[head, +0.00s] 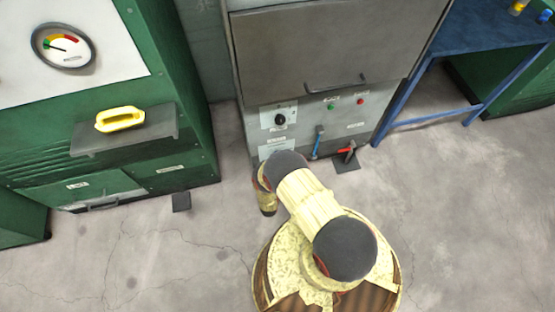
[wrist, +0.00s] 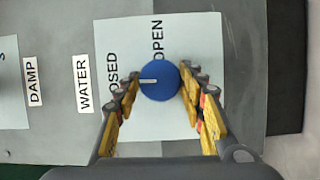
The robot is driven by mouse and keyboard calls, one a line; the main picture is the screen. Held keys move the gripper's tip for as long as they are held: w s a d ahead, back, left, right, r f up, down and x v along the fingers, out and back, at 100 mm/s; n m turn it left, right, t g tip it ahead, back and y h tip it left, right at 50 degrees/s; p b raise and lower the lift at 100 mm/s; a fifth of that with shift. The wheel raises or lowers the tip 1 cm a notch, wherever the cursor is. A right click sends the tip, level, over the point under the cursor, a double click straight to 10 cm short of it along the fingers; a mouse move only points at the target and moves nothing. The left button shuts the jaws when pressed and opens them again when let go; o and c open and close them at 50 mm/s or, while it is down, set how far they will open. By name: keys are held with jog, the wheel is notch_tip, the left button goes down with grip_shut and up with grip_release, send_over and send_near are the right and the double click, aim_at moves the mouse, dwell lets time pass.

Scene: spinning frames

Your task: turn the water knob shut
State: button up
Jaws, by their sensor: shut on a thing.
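In the wrist view the blue round water knob (wrist: 161,88) sits on a pale plate (wrist: 190,35). The white mark on its face points left, toward the partly hidden word ending "OSED" (wrist: 112,66). The word OPEN (wrist: 157,38) stands above the knob in the picture. My gripper (wrist: 160,88) has one yellow-and-grey finger on each side of the knob, shut on it. In the head view my arm shows, but I cannot make out the gripper or the blue knob there.
Labels WATER (wrist: 83,83) and DAMP (wrist: 33,82) lie left of the plate. In the head view a grey machine (head: 330,60) stands ahead, with a red-handled lever (head: 347,150) low down. A green cabinet (head: 190,130) stands at left, a blue bench (head: 480,50) at right.

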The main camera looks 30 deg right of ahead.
dwell(0.3)
jog(key=o, duration=1.1)
jog(key=shift+o, duration=0.2)
jog(key=shift+s+a, duration=0.1)
jog(key=v, duration=1.1)
jog(key=shift+s+a, duration=0.2)
jog(key=shift+s, duration=0.15)
